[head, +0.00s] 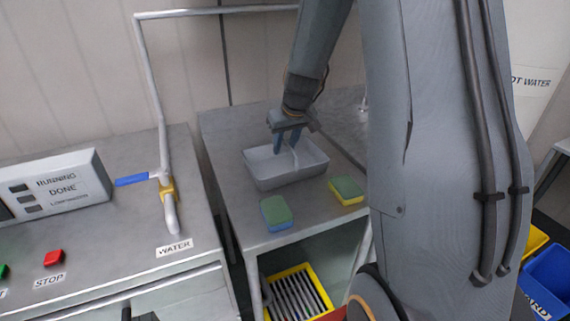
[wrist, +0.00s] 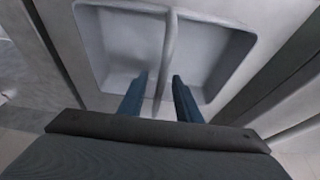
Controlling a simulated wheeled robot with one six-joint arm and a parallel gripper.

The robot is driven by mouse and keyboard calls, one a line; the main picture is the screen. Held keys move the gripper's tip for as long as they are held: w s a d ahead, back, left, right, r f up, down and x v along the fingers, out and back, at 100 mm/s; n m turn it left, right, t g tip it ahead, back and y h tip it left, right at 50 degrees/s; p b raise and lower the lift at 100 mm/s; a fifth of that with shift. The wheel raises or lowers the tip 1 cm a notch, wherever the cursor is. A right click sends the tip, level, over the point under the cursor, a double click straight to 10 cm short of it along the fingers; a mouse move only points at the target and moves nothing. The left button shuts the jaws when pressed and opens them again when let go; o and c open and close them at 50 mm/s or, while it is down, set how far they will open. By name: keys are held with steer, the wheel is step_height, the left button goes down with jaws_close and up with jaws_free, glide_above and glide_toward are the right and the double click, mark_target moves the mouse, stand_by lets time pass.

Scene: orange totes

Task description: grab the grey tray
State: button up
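The grey tray (head: 285,178) sits on the metal counter behind two sponges. It is shallow, with a raised divider across its middle. In the wrist view, the tray (wrist: 98,48) shows two compartments, with the divider (wrist: 167,50) between them. My gripper (head: 286,145) points down over the tray, its fingers reaching to or just inside it. In the wrist view, my gripper (wrist: 160,90) has its two blue fingers apart, one on each side of the divider, with gaps visible between. How deep the fingertips reach is hard to tell.
Two green-topped sponges, one blue-based (head: 276,213) and one yellow-based (head: 346,191), lie in front of the tray. A pipe with a blue-handled valve (head: 165,180) stands on the left counter. A yellow crate (head: 297,292) is on the shelf below. My arm hides the right side.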

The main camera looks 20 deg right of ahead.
jaws_close()
steer(key=shift+r, duration=0.1)
